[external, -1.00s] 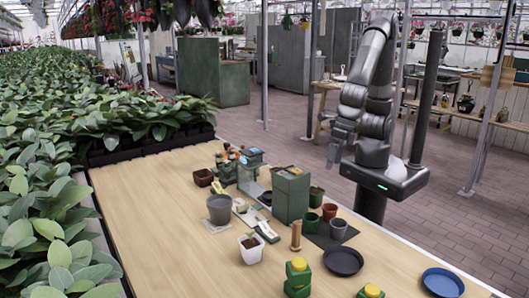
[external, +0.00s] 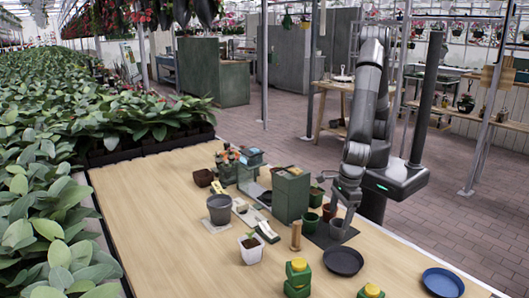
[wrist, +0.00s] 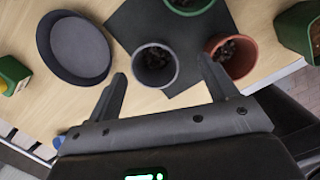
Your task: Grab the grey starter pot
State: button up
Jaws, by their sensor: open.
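The small grey starter pot (wrist: 154,84) holds dark soil and stands upright at the edge of a dark mat (wrist: 128,22). In the external view the grey pot (external: 338,232) is just below my gripper (external: 345,196), partly hidden by it. In the wrist view my gripper (wrist: 165,85) is open and empty. Its two fingers are spread to the left and right of the pot, with the pot showing just beyond and between the tips. I cannot tell whether either finger touches it.
A terracotta pot (wrist: 243,62) stands close right of the grey pot, and a green pot (wrist: 190,5) lies behind. A dark saucer (wrist: 76,50) is to the left. In the external view, a blue dish (external: 443,282) and a larger grey pot (external: 219,209) share the table.

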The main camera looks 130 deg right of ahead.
aim_at(337, 228)
jog(key=shift+w+a+f, duration=0.1)
jog(key=shift+w+f, duration=0.05)
jog(key=shift+f, duration=0.7)
jog(key=shift+w+a+f, duration=0.1)
jog(key=shift+w+f, duration=0.05)
jog(key=shift+f, duration=0.75)
jog(key=shift+w+f, duration=0.15)
jog(key=shift+f, duration=0.7)
jog(key=shift+c, duration=0.2)
jog(key=c, duration=1)
jog(key=shift+r, duration=0.15)
